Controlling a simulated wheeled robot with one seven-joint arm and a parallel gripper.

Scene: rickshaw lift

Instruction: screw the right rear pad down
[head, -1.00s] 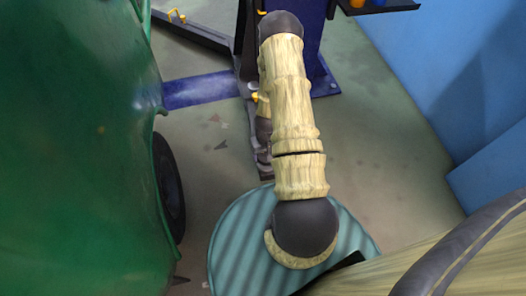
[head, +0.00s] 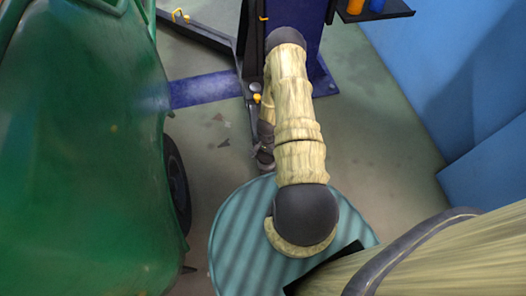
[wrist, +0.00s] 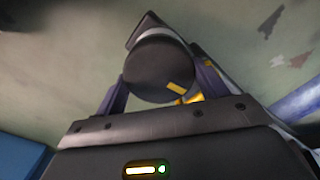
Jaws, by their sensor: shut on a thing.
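The dark round pad (wrist: 155,72) with a yellow mark on its face sits at the end of a lift arm in the wrist view. My gripper (wrist: 160,85) is shut on the pad, one finger on each side of its rim. A yellow part (wrist: 190,95) shows just beside the pad. In the head view the dark lift arm (head: 248,72) runs from near the blue post toward my gripper. My own arm covers most of the pad there, so its thread and height cannot be seen.
The green rickshaw body (head: 85,150) with a black wheel (head: 177,185) fills the left. The blue lift post (head: 310,45) stands behind my arm, with a dark shelf (head: 372,14) beside it. A blue wall (head: 470,80) is at right. Some floor is bare between.

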